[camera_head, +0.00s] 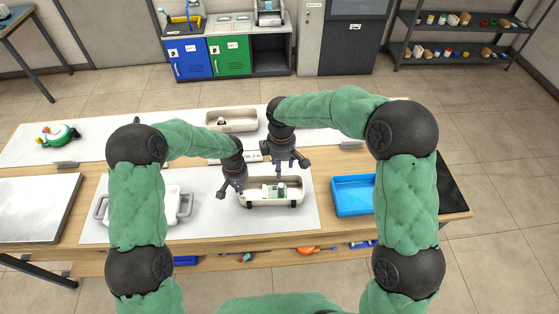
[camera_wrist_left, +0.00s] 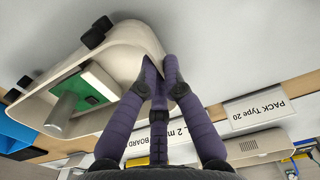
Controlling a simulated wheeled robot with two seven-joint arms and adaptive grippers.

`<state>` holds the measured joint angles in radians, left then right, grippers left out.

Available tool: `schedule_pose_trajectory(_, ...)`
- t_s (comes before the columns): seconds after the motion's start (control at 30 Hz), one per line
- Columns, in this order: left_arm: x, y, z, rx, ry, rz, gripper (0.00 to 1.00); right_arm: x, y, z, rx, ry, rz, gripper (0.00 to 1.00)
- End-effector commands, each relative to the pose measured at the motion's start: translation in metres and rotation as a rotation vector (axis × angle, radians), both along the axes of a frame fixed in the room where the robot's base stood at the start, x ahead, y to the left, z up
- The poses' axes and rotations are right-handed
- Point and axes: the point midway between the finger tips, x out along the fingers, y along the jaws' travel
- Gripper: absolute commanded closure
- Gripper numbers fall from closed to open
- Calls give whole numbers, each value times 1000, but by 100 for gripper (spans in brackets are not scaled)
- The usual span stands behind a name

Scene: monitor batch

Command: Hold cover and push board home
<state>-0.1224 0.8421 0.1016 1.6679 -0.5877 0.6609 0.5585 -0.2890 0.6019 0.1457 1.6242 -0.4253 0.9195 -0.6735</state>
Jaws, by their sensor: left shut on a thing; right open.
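A beige, rounded cover (camera_head: 290,200) lies open side up on the grey mat, with a green board (camera_head: 268,192) inside. The left wrist view shows the board (camera_wrist_left: 98,84) with a pale block and a grey cylinder on it; whether it is fully seated I cannot tell. My left gripper (camera_head: 237,193) is shut on the cover's left end wall, and its purple fingers (camera_wrist_left: 160,72) pinch the rim (camera_wrist_left: 130,32). My right gripper (camera_head: 284,170) is open and empty, just above the cover's far side. Its fingertips are small in view.
A blue tray (camera_head: 353,196) stands right of the cover. A white handled container (camera_head: 170,205) is at left. A second beige tray (camera_head: 232,121) holds small parts at the back. A "PACK Type 20" label (camera_wrist_left: 258,108) lies behind. The mat in front is clear.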

Motion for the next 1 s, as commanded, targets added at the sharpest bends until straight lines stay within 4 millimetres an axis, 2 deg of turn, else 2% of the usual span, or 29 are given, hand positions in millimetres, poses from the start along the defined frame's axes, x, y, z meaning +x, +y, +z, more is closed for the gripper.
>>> schedule_pose_trajectory(0.23, -1, 0, -1, 0, 3, 0, 100, 0, 0, 0, 0, -1, 0, 50)
schedule_pose_trajectory(0.27, -1, 0, -1, 0, 3, 0, 83, 0, 0, 0, 0, -1, 0, 50)
schedule_pose_trajectory(0.33, -1, 0, -1, 0, 3, 0, 64, 0, 0, 0, 0, -1, 0, 50)
schedule_pose_trajectory(0.73, 0, 0, 4, 0, -1, 0, 64, 0, 0, 0, 0, -1, 0, 50)
schedule_pose_trajectory(0.87, 1, 0, 18, 0, -3, 1, 64, 0, 0, 0, 0, -1, 0, 50)
schedule_pose_trajectory(1.0, 1, 0, 45, 0, -5, 1, 64, 0, 0, 0, 0, -1, 0, 50)
